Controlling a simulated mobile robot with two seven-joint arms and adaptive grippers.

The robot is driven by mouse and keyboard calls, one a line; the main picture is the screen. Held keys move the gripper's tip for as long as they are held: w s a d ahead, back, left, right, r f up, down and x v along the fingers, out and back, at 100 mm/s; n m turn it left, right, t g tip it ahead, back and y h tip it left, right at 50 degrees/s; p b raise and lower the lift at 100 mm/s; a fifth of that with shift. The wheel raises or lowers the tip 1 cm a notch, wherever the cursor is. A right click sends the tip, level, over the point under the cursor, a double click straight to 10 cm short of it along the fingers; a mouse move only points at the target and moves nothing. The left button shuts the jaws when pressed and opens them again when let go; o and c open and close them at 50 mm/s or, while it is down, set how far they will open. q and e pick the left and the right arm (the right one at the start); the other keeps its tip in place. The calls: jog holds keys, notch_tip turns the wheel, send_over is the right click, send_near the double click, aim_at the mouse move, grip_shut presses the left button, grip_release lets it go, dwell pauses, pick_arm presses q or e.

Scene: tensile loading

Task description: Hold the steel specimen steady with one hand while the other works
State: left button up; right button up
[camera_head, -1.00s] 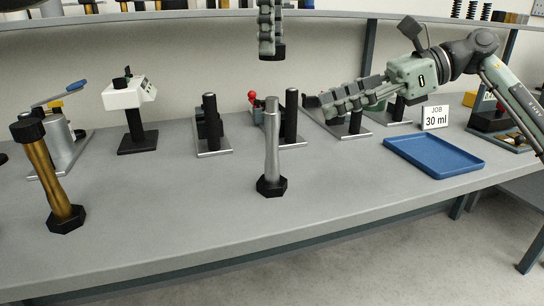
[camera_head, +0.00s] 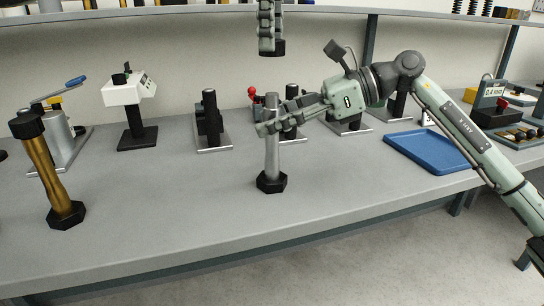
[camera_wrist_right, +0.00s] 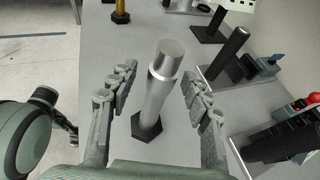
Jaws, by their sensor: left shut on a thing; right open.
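The steel specimen (camera_head: 271,150) stands upright on a black hexagonal base on the bench. My right gripper (camera_head: 282,119) reaches in from the right at its upper part. In the right wrist view, the open fingers (camera_wrist_right: 155,95) lie on either side of the steel specimen (camera_wrist_right: 158,88), with gaps visible on both sides. My left gripper (camera_head: 268,35) hangs at the top centre, above and behind the specimen. It is shut on a mostly hidden thing whose black end (camera_head: 278,47) shows below the fingers.
A brass piece with black ends (camera_head: 43,165) stands at left. A white-headed device (camera_head: 128,93) and several dark fixtures stand along the back. A blue tray (camera_head: 430,150) lies at right, beneath my right arm. The bench front is clear.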

jog(key=shift+a+f, duration=0.1)
jog(key=shift+a, duration=0.1)
grip_shut()
dwell(0.3)
